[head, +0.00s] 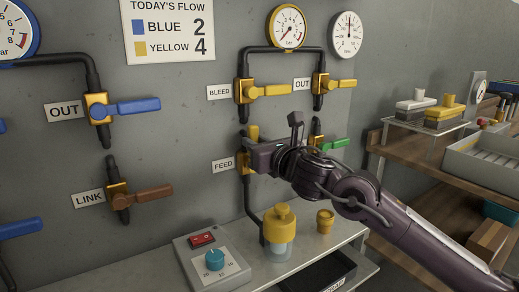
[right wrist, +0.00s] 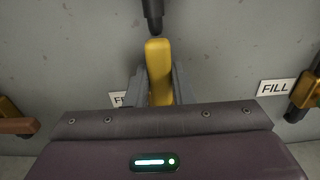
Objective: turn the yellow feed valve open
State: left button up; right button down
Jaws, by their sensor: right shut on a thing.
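The yellow feed valve (head: 243,162) is on the wall pipe beside the FEED label (head: 223,165). Its yellow handle (head: 253,132) points upward, roughly in line with the vertical pipe. My right gripper (head: 252,152) is at the valve and hides much of its body. In the right wrist view the yellow handle (right wrist: 158,60) stands upright between the two fingers of my right gripper (right wrist: 160,88), which is shut on it. The handle's lower end is hidden by the gripper. My left gripper is not in view.
Yellow bleed (head: 270,90) and out (head: 340,84) valves sit above, handles pointing right. A green handle (head: 334,144) is behind my right arm.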

jog(key=shift+s+a, duration=0.1)
jog(key=shift+f, duration=0.1)
dwell(0.3)
jog(key=c, duration=1.2)
grip_release()
jog(key=shift+c, duration=0.2)
jog(key=v, duration=0.7)
jog(key=shift+s+d, duration=0.25)
